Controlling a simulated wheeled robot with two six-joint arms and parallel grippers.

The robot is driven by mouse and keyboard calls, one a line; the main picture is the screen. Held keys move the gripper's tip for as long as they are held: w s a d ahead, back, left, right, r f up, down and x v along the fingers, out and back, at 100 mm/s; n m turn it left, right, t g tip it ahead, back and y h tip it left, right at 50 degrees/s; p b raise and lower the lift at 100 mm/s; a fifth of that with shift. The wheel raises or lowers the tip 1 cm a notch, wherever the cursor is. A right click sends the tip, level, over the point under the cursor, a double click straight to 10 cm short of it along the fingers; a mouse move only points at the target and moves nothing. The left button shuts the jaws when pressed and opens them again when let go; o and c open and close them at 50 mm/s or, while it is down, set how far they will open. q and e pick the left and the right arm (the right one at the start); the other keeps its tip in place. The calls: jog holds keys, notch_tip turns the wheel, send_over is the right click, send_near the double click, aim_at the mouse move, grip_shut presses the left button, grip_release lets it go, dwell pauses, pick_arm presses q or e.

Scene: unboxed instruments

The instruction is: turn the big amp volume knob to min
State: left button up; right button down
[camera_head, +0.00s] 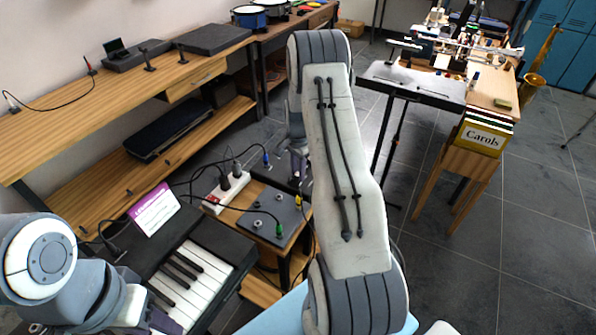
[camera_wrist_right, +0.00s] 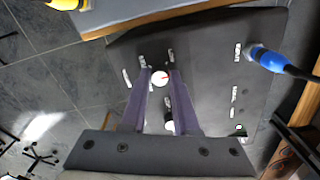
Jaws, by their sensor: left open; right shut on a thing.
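In the right wrist view the panel (camera_wrist_right: 215,65) fills the middle. The gripper (camera_head: 299,165) is partly hidden by my arm in the head view. Small labels surround the knob but are too blurred to read. My left gripper (camera_head: 165,322) is at the bottom left over the keyboard, cut by the frame edge; it is open.
The keyboard (camera_head: 195,275) is at the left. Open floor (camera_head: 455,270) lies to the right.

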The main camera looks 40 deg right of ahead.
jog(key=n, duration=0.6)
jog(key=shift+n, duration=0.3)
jog(key=n, duration=1.2)
jog(key=shift+n, duration=0.3)
jog(key=n, duration=0.7)
jog(key=shift+r, duration=0.1)
jog(key=c, duration=0.7)
grip_release()
jog(key=shift+o, duration=0.2)
notch_tip(320, 180, up, 10)
jog(key=b, duration=0.1)
jog(key=shift+r, duration=0.2)
